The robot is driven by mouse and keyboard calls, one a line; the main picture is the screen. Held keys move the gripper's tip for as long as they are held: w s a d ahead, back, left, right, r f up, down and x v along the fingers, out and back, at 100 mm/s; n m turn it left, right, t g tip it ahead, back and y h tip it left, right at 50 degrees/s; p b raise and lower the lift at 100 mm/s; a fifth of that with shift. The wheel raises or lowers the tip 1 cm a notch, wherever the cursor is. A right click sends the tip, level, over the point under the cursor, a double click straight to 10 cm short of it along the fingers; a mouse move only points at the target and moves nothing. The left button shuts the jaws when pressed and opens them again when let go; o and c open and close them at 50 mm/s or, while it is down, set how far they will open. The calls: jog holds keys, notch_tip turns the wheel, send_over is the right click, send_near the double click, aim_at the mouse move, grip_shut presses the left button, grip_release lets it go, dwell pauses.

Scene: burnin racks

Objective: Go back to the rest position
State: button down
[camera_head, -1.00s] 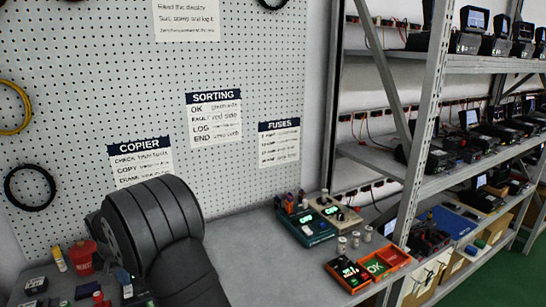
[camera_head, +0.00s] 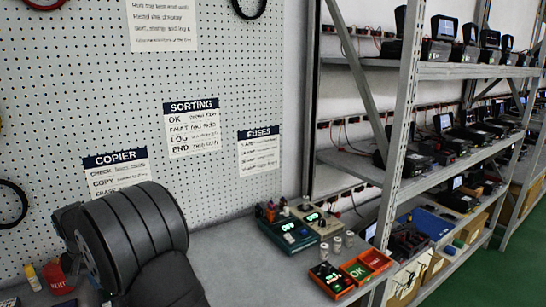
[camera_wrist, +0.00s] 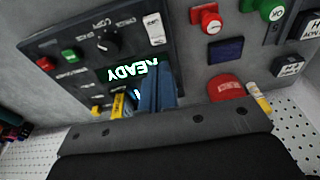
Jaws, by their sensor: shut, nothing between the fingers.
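My gripper (camera_wrist: 157,88) shows in the wrist view, its fingers together and empty. It is in front of a dark panel (camera_wrist: 85,50) with a lit display that reads READY upside down, and the fingers cover part of that display. I cannot tell whether they touch the panel. In the head view my dark arm fills the lower left and the gripper is hidden.
A red cap-like object (camera_wrist: 225,88) and a yellow-and-white stick (camera_wrist: 258,98) are right of the fingers. On the bench are a teal device (camera_head: 289,232) and an orange tray (camera_head: 376,262). A metal shelf post (camera_head: 398,140) rises at right.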

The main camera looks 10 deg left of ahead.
notch_tip(320, 180, down, 6)
jog(key=shift+f, duration=0.1)
notch_tip(320, 180, up, 9)
notch_tip(320, 180, up, 6)
send_over(106, 304)
jog(key=s+d, duration=0.3)
jog(key=shift+s+a, duration=0.1)
jog(key=shift+r, duration=0.2)
dwell(2.0)
